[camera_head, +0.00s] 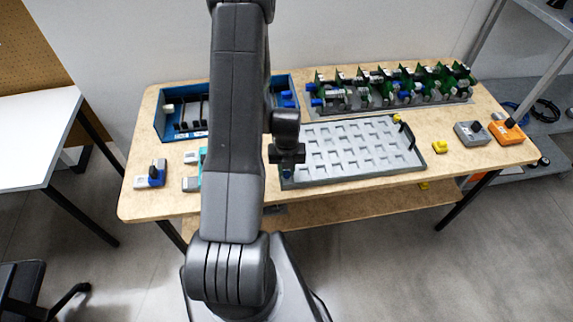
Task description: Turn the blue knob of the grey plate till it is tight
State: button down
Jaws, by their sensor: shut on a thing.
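The grey plate (350,174) with rows of shallow pockets lies on the wooden table, right of my arm. Its blue knob (287,174) is at the plate's front left corner, mostly hidden by my gripper. My gripper (287,165) points down over that corner and is shut on the blue knob. How far the knob is seated cannot be seen.
A yellow knob (397,118) stands at the plate's far right corner. A rack of green boards (395,88) is behind the plate, and a blue bin (172,131) is at the back left. A yellow piece (440,147), a grey box (470,133) and an orange box (507,132) lie to the right.

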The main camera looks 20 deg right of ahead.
jog(key=shift+w+d+r, duration=0.1)
dwell(0.3)
jog(key=c, duration=1.2)
grip_release()
